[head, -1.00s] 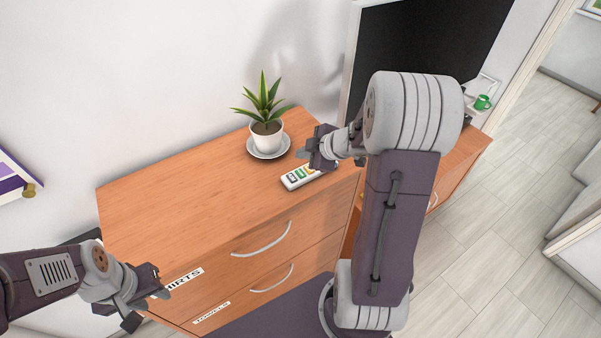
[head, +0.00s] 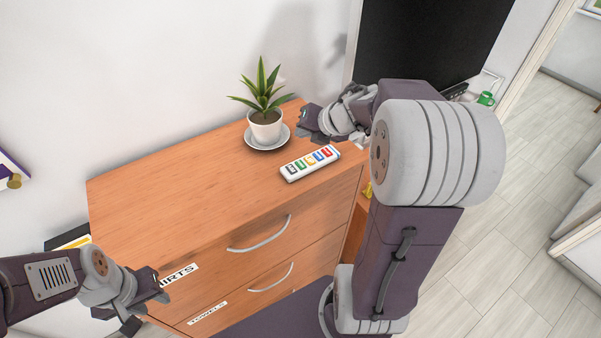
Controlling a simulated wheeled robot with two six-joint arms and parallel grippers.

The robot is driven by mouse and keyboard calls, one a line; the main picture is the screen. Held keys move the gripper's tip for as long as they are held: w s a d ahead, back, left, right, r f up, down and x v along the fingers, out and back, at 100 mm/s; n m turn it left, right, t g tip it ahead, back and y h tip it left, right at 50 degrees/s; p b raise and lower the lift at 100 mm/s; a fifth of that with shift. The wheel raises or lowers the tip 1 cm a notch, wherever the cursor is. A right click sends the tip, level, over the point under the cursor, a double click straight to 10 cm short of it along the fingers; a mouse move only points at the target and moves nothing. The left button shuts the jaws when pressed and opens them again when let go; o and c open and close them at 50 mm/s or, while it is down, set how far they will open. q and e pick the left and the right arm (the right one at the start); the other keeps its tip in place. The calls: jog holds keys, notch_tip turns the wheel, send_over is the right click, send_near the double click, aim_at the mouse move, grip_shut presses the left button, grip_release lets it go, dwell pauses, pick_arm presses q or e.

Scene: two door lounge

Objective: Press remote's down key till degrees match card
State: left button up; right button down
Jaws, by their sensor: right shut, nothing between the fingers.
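The white remote (head: 310,163) lies on the top of the wooden dresser (head: 190,190) near its right front edge, with a row of several coloured keys facing up. My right gripper (head: 305,121) is shut and empty, just behind the remote and to the right of the plant, apart from the remote. My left gripper (head: 152,297) is low at the left front, beside the upper drawer; its finger gap is hard to make out. I see no degree display or card that I can read.
A potted plant (head: 265,126) on a saucer stands behind the remote. A dark screen (head: 425,45) and a green mug (head: 486,98) are at the back right. The drawers have handles (head: 260,235) and labels. The dresser's left top is clear.

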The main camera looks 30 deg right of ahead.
aim_at(303, 166)
jog(key=shift+w+f, duration=0.1)
notch_tip(303, 166, down, 8)
jog(key=b, duration=0.8)
jog(key=shift+f, duration=0.1)
jog(key=shift+f+b, duration=0.25)
jog(key=shift+b, duration=0.1)
dwell(1.4)
jog(key=shift+f, duration=0.45)
